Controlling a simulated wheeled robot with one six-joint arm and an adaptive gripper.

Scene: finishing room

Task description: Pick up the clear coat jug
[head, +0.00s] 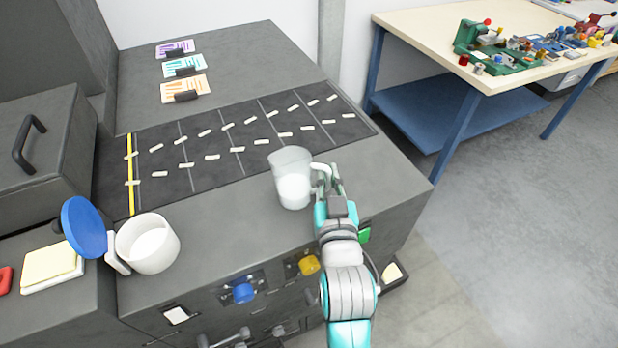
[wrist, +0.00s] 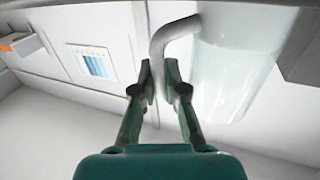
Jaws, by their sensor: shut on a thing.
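The clear coat jug (head: 292,178) is a translucent jug with white contents. In the head view it appears upright at the front right of the grey counter, by the dark mat. I cannot tell whether its base touches the counter. My gripper (head: 331,182) is at its right side, shut on the jug's handle. In the wrist view the jug (wrist: 232,65) is at the upper right, and its curved grey handle (wrist: 170,35) runs down between the fingertips of my gripper (wrist: 160,85).
A white pot (head: 148,245) with a blue lid (head: 84,227) beside it stands at the counter's left. A dark mat (head: 220,160) carries several small pale strips. A workbench (head: 450,35) with vises and tools stands at the back right. Grey floor (head: 520,190) is open at right.

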